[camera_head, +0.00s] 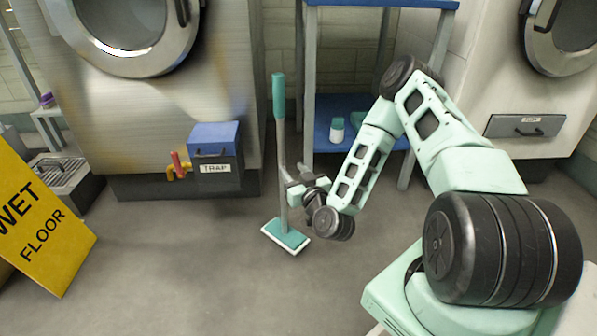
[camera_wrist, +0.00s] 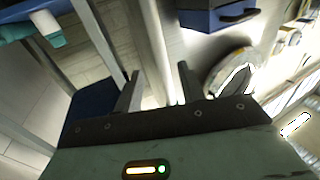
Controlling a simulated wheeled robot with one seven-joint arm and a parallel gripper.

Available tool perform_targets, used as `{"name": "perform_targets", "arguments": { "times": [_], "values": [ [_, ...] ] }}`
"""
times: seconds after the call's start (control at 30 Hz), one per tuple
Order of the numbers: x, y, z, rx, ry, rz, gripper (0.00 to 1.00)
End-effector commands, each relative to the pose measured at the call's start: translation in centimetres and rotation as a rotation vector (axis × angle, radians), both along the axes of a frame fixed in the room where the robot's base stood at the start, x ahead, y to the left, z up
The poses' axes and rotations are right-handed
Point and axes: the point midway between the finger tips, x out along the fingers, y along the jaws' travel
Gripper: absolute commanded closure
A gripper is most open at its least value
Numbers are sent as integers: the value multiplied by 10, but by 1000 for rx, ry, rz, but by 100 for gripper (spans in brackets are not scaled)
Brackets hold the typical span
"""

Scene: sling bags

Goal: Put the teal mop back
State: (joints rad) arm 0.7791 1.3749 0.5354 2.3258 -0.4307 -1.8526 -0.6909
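The teal mop (camera_head: 281,150) stands nearly upright on the floor in the head view. It has a teal grip at the top, a thin grey shaft and a flat teal-and-white head. My gripper (camera_head: 291,188) is at the lower part of the shaft, above the head. In the wrist view the two fingers of my gripper (camera_wrist: 158,88) are apart, with a pale upright strip between them that looks like the shaft. Gaps show beside the strip, so the fingers do not look closed on it. Contact at the far side is hidden.
A blue shelf unit (camera_head: 352,6) with a white-and-teal bottle (camera_head: 337,130) stands behind my arm. A blue-lidded trap box (camera_head: 214,148) with a red-handled valve is left of the mop. A yellow wet-floor sign (camera_head: 40,225) stands at left. The front floor is clear.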

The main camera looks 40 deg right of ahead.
Motion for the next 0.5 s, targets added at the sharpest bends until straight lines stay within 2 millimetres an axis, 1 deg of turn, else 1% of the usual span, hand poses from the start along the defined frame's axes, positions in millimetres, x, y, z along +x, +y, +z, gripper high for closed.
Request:
{"name": "perform_targets", "arguments": {
  "times": [0.03, 0.13, 0.23, 0.3, 0.37, 0.47, 0.5],
  "values": [
    [-8, 3, 1, 1, 3, 3, 60],
    [-19, 5, 0, 0, 2, 1, 60],
    [-25, 7, 0, -1, 2, 6, 60],
    [-22, 14, 2, -4, 14, 36, 60],
    [-15, 26, 4, -10, 43, 92, 60],
    [0, 63, 11, -28, 131, 239, 60],
    [5, 82, 14, -38, 180, 309, 60]
  ]
}}
